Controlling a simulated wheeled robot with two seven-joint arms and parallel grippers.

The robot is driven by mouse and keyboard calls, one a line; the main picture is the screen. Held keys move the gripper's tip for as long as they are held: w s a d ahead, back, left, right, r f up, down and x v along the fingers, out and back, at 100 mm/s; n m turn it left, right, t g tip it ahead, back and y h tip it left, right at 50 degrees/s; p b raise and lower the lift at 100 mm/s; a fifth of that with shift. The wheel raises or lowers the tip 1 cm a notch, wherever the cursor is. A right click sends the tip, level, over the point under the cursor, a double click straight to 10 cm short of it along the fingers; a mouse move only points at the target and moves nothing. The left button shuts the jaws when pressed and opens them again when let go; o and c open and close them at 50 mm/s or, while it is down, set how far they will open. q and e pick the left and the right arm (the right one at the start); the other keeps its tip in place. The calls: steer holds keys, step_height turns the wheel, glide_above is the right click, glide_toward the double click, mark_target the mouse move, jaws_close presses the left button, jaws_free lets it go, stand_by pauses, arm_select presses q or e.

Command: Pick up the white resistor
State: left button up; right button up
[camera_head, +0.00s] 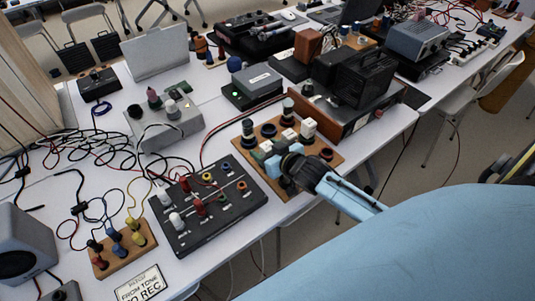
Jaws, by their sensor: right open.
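A wooden board (318,161) on the white table carries several small parts. Among them are a white block-shaped part (308,128) at its right and a paler white part (289,135) near its middle. I cannot tell for sure which one is the white resistor. My right gripper (274,160) is open, low over the board's front part, nearer to me than these white parts. My left gripper is out of view.
A black panel (214,222) with knobs and terminals lies left of the board. A dark device in a wooden case (362,104) stands behind it to the right. Loose cables (85,145) cover the table's left. A small peg board (128,252) and a sign (140,285) lie in front.

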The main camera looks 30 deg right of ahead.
steer(key=c, duration=1.1)
